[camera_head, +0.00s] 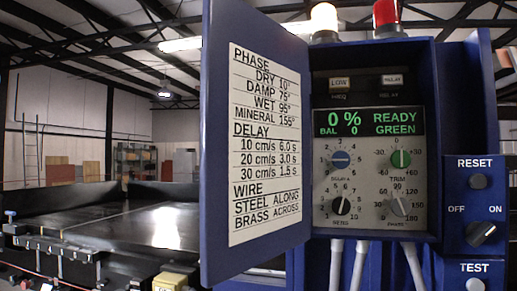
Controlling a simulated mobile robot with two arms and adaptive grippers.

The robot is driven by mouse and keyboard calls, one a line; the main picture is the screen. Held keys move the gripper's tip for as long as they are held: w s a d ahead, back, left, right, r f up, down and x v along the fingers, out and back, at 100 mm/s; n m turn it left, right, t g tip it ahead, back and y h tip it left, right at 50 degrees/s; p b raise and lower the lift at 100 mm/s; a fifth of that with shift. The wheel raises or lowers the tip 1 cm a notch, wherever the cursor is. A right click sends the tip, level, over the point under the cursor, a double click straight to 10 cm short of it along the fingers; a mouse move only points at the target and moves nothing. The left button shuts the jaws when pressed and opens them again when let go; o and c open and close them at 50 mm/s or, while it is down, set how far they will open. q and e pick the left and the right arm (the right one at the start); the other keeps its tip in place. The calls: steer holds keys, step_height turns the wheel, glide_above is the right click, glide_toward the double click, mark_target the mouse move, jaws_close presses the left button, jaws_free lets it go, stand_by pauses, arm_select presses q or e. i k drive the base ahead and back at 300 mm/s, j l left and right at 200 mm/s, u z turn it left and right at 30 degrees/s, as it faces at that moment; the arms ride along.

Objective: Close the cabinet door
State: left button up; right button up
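The blue cabinet (437,150) stands at centre right with its front open. Inside is a grey control panel (370,168) with a display reading 0 % and READY GREEN, and several knobs. The cabinet door (213,150) is swung open to the left, hinged near the cabinet's left edge. A white label (266,145) with PHASE, DELAY and WIRE text covers its inner face. Neither of my grippers shows in the head view.
A white lamp (324,18) and a red lamp (386,14) sit on top of the cabinet. A blue switch box (474,240) with RESET, OFF/ON and TEST controls is at its right. A dark conveyor (140,226) lies at left. White conduits (361,264) run below the cabinet.

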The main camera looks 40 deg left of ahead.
mark_target(256, 190)
steer(key=j+z, duration=0.35)
steer(key=j, duration=0.85)
steer(key=k+j+z, duration=0.1)
steer(key=j+z, duration=0.25)
steer(key=j, duration=0.9)
